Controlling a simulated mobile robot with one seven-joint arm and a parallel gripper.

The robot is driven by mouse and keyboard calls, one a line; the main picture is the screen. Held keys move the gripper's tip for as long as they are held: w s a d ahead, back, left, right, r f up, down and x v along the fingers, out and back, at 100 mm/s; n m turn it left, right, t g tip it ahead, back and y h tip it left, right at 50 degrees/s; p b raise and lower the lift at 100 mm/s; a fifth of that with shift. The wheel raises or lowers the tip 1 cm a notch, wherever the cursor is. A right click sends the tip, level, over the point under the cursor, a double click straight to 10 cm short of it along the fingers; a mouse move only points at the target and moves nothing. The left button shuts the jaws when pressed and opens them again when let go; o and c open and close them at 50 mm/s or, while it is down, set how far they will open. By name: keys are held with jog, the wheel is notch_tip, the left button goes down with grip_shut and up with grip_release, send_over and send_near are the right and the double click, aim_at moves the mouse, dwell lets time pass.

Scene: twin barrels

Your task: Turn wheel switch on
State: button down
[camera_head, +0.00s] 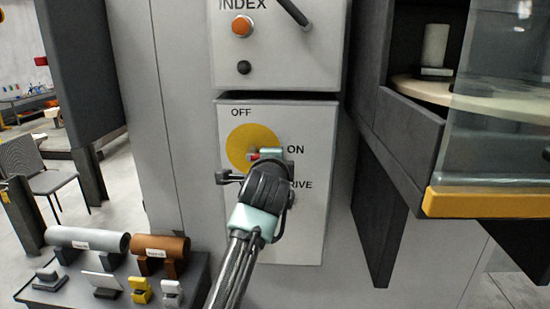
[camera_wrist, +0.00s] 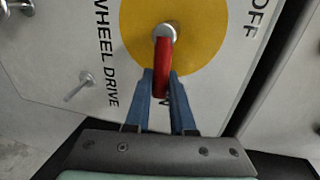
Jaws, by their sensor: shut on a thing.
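The wheel switch is a red handle (camera_wrist: 162,66) on a round silver pivot (camera_wrist: 165,33) in front of a yellow disc (camera_head: 246,137), which also shows in the wrist view (camera_wrist: 205,30). My gripper (camera_wrist: 162,86) is shut on the handle, with one blue finger on each side. In the wrist view the handle extends down from the pivot, and the OFF label is off to the right. In the head view my gripper (camera_head: 263,155) covers most of the handle, beside the ON label (camera_head: 295,150). I cannot tell the exact handle angle.
An INDEX panel with an orange button (camera_head: 242,26) and a dark lever (camera_head: 292,12) is above. A dark cabinet with a yellow edge (camera_head: 487,202) juts out at right. A low stand holds a grey roll (camera_head: 90,240) and a brown roll (camera_head: 160,246) at lower left.

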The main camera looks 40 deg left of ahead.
jog(key=c, duration=0.8)
grip_release()
jog(key=shift+o, duration=0.2)
jog(key=b+v, duration=0.3)
jog(key=v, duration=1)
jog(key=shift+f, duration=0.15)
